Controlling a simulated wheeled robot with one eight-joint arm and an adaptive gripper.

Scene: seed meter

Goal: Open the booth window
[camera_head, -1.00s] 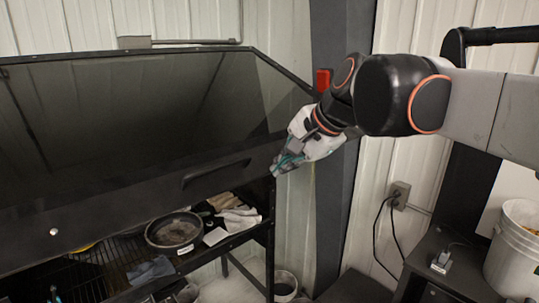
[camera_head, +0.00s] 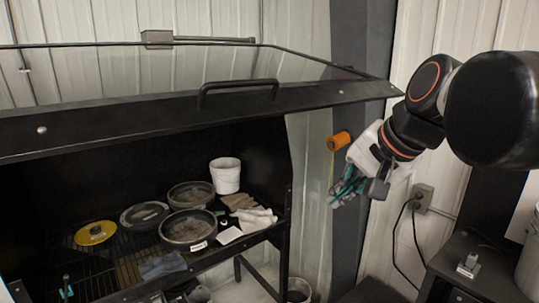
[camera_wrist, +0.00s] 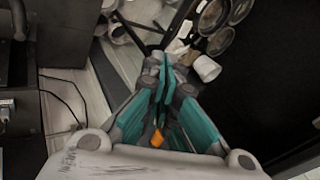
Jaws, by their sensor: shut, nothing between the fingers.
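The booth window (camera_head: 340,91) is a dark-framed glass panel, tilted up at the top of the black booth, with a black handle (camera_head: 238,86) on its front bar. The booth stands open below it, its inside in plain view. My gripper (camera_head: 346,190) is right of the booth, below the window's right end and apart from the handle. Its teal fingers are together and empty, as the wrist view (camera_wrist: 163,85) also shows.
Inside the booth are dark round pans (camera_head: 188,230), a yellow lid (camera_head: 95,233), a white cup (camera_head: 225,175) and gloves (camera_head: 252,216). An orange object (camera_head: 339,141) is on the grey post behind my gripper. A side table with a socket plug (camera_head: 468,266) stands at right.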

